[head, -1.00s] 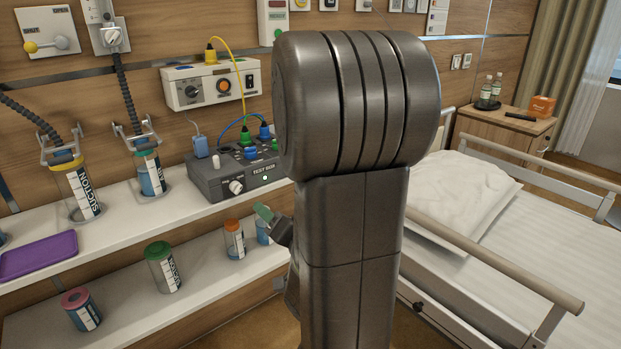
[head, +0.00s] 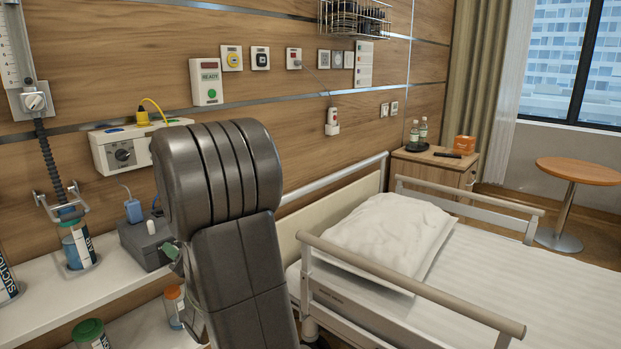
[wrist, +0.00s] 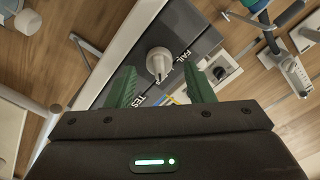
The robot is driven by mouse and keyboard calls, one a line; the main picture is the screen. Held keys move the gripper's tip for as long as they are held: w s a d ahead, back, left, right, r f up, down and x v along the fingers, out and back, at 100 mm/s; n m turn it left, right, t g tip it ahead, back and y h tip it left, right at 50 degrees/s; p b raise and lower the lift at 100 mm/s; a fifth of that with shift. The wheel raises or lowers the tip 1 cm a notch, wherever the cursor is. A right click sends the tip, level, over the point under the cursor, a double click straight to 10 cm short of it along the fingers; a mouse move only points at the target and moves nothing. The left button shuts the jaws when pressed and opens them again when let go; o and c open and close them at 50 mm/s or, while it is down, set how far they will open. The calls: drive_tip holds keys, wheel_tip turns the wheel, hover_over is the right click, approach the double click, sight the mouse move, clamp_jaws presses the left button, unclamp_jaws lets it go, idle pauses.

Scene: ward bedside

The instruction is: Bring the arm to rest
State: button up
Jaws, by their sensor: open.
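My gripper (wrist: 160,90) shows in the wrist view with its two green fingers apart and nothing between them. Beyond the fingers is the grey beep box (wrist: 182,55) with a white knob. A green part of my gripper (head: 171,251) shows at the arm's left edge, beside the box. Whether it touches the box cannot be told.
The white shelf (head: 45,300) holds suction jars (head: 78,245) at the left, with more jars below. The bed (head: 500,265) with side rails (head: 400,285) and pillow (head: 385,240) lies to the right. A bedside cabinet (head: 431,172) and round table (head: 578,171) stand farther back.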

drive_tip(key=s+d+n+p, duration=0.5)
drive_tip(key=s+d+n, duration=0.2)
drive_tip(key=d+n, duration=0.1)
drive_tip(key=shift+s+d+r+n+p, duration=0.2)
drive_tip(key=shift+s+n+p, duration=0.2)
drive_tip(key=shift+n, duration=0.2)
idle(2.4)
drive_tip(key=shift+d, duration=0.1)
